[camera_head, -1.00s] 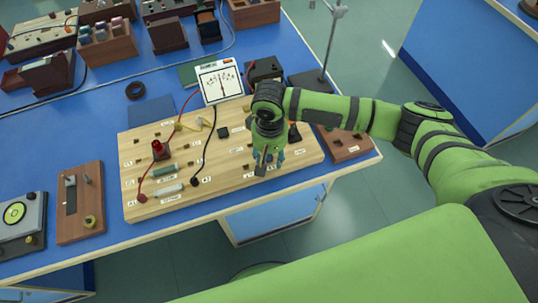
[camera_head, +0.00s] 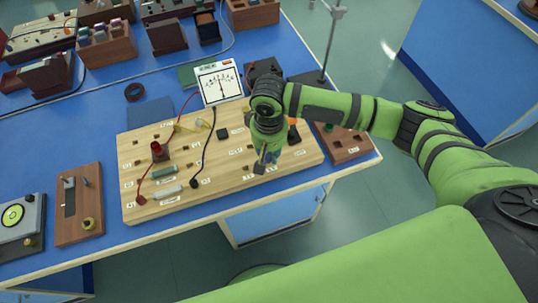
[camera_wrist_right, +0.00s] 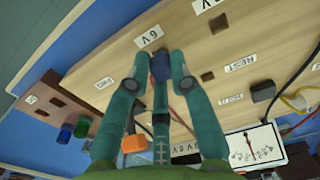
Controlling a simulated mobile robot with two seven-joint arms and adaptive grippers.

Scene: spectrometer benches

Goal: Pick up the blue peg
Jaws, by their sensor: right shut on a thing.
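My right gripper (camera_wrist_right: 160,64) is shut on the blue peg (camera_wrist_right: 160,67), a short dark blue piece between its two teal fingertips in the right wrist view. The peg is over or at the wooden board (camera_wrist_right: 105,58), close to the "6V" label (camera_wrist_right: 149,37); whether its lower end touches the board I cannot tell. In the head view the right gripper (camera_head: 265,160) is over the board's right front part (camera_head: 230,178), and its fingers largely hide the peg. My left gripper is not in view.
A brown block (camera_head: 352,152) stands right of the board; the wrist view shows a blue piece (camera_wrist_right: 64,134) and a green piece (camera_wrist_right: 82,127) there. A meter (camera_head: 219,84) stands behind the board, with red and black leads (camera_head: 207,145). An orange block (camera_wrist_right: 134,144) is close to the fingers.

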